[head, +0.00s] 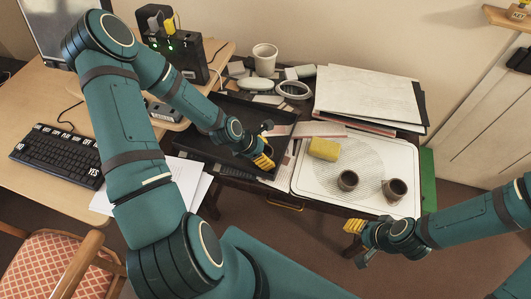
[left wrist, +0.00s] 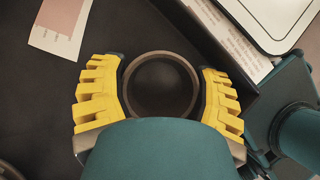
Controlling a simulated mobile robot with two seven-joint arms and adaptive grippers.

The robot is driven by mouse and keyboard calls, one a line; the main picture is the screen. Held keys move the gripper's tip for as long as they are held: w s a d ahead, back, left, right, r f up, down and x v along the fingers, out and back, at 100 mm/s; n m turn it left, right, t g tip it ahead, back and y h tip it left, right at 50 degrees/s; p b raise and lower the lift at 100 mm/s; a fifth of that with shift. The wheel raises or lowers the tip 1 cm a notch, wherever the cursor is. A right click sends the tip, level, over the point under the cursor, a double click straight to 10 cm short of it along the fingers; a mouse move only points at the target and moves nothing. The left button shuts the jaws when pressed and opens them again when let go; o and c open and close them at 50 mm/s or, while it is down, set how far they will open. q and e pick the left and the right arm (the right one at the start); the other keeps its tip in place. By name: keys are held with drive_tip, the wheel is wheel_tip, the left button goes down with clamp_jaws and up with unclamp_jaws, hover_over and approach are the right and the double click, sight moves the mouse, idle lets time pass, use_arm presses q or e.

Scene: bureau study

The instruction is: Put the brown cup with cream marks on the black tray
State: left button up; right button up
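A round dark-brown cup (left wrist: 161,86) is between the yellow fingers of my left gripper (left wrist: 162,95) in the left wrist view, seen from above into its mouth. The fingers appear to touch it on both sides. Cream marks cannot be seen from here. The black tray (left wrist: 40,105) lies beneath; whether the cup rests on it I cannot tell. In the head view my left gripper (head: 262,158) is over the right part of the black tray (head: 195,144) and hides the cup. My right gripper (head: 358,242) is open and empty in front of the white tray.
The white tray (head: 312,183) holds two brown cups (head: 348,180) (head: 396,189) and a yellow sponge-like block (head: 324,149). Papers (head: 368,95), a white cup (head: 265,56) and small items crowd the back. A keyboard (head: 58,155) lies left. The black tray's left part is clear.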

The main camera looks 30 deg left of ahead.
use_arm(q)
drive_tip(key=shift+o, duration=0.3)
drive_tip(key=shift+r, duration=0.25)
drive_tip(key=p+v, duration=0.5)
drive_tip(key=v, duration=0.7)
drive_tip(key=d+f+m, duration=0.1)
drive_tip(key=d+m, duration=0.2)
drive_tip(key=d, duration=0.1)
drive_tip(key=d+f+m+g, duration=0.1)
drive_tip(key=d+m, duration=0.2)
drive_tip(key=m, duration=0.1)
drive_tip(key=d+f+m, duration=0.1)
drive_tip(key=d+m, duration=0.2)
drive_tip(key=d, duration=0.1)
drive_tip(key=shift+s+d+f+g+h, duration=0.15)
drive_tip(key=shift+s+d+g+h, duration=0.15)
drive_tip(key=shift+d+h, duration=0.1)
drive_tip(key=shift+s+d+f+m+g+y, duration=0.25)
drive_tip(key=shift+s+d+f+m, duration=0.45)
drive_tip(key=shift+d+m, duration=1.25)
drive_tip(key=shift+s+d+f+m+g+y, duration=0.4)
drive_tip(key=shift+s+d+m, duration=0.45)
drive_tip(key=shift+m, duration=2.35)
drive_tip(key=shift+s+d+f+m+g+y, duration=0.15)
drive_tip(key=shift+s+d+f+m, duration=0.9)
drive_tip(key=shift+m, duration=1.5)
